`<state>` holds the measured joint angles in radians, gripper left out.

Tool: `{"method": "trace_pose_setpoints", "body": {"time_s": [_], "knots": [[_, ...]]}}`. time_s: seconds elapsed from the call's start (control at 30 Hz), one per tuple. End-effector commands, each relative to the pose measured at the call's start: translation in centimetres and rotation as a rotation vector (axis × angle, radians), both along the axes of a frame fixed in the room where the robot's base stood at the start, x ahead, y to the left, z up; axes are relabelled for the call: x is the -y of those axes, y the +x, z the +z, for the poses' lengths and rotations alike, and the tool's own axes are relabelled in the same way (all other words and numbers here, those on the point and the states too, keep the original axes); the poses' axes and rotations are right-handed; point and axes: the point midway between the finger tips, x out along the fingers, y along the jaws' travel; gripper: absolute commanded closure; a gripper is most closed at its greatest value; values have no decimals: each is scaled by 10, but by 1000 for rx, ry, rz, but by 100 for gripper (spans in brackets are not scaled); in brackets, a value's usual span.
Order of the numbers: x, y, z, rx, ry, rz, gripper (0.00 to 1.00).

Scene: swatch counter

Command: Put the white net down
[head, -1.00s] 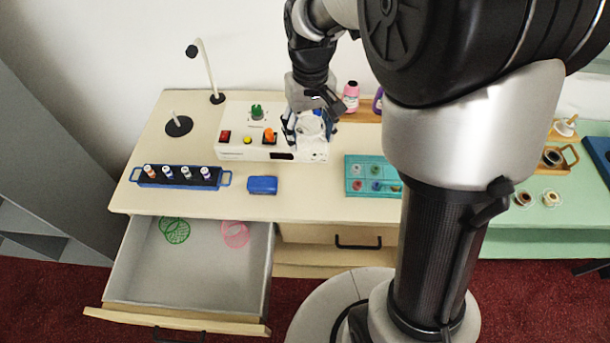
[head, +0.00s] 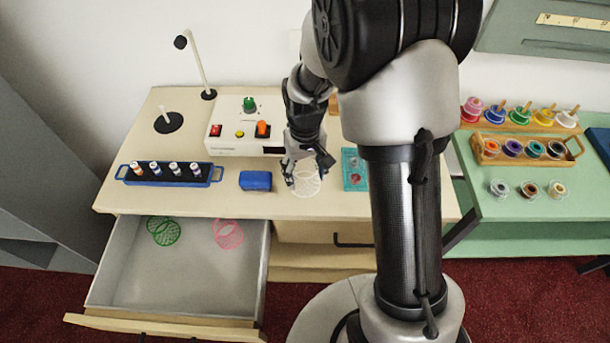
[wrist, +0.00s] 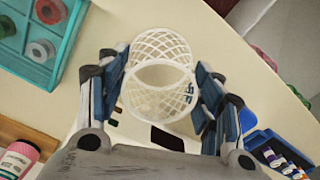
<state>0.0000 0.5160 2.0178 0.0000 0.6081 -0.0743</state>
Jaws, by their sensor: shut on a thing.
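The white net (head: 306,184) is a small open mesh cylinder. My gripper (head: 307,176) is shut on it, over the front part of the cream counter (head: 230,202). In the wrist view the white net (wrist: 158,75) sits between the two blue-padded fingers of my gripper (wrist: 160,90), its round opening facing the camera. I cannot tell whether the net touches the counter top. A green net (head: 164,232) and a pink net (head: 228,234) lie in the open drawer (head: 180,275) below.
A blue box (head: 255,181) lies left of my gripper, and a teal tray (head: 354,170) stands close on its right. A white machine (head: 228,140) with knobs stands behind. A blue rack of vials (head: 170,174) is at the left. The drawer's front half is empty.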

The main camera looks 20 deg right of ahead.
Motion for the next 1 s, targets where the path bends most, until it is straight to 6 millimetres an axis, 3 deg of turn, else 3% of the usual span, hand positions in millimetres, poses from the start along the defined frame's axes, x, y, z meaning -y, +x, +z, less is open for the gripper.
{"method": "trace_pose_setpoints", "body": {"time_s": [0.07, 0.4, 0.43, 0.7, 1.0], "knots": [[0, 0, -10, 0, 0, 0, 49], [0, 0, -12, 1, 0, 0, 49], [0, 0, -11, 1, 0, 0, 38], [0, 0, -11, 1, 0, 0, 20], [0, 0, -11, 1, 0, 0, 19]]}}
